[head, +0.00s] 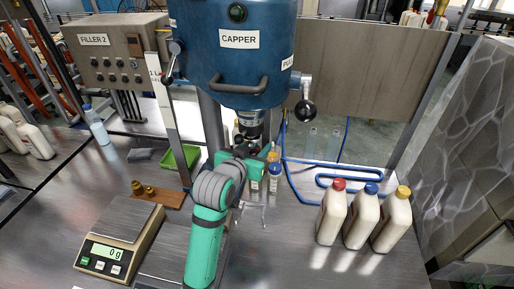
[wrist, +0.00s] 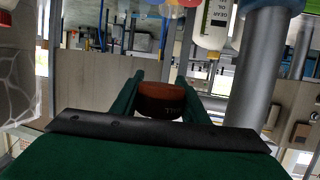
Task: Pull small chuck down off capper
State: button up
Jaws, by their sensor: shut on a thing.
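The blue capper (head: 235,60) stands upright at the top middle of the head view, with a black handle on its front and a dark spindle (head: 250,124) below it. My gripper (head: 245,150) is at the end of the green arm, just under the spindle. In the wrist view its two green fingers (wrist: 165,100) stand either side of the small chuck (wrist: 161,103), a round brown piece with partly hidden lettering, and are shut on it. In the head view my gripper and arm hide most of the chuck, so I cannot tell whether it touches the spindle.
Small bottles (head: 274,172) stand close to the right of my gripper. Three white jugs (head: 357,228) with red, blue and yellow caps stand at right. A scale (head: 118,240) reading 0 g, a wooden board (head: 160,197) with brass pieces and a green bin (head: 180,158) are at left.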

jog(key=shift+f, duration=0.15)
dwell(0.5)
jog(key=shift+f, duration=1.5)
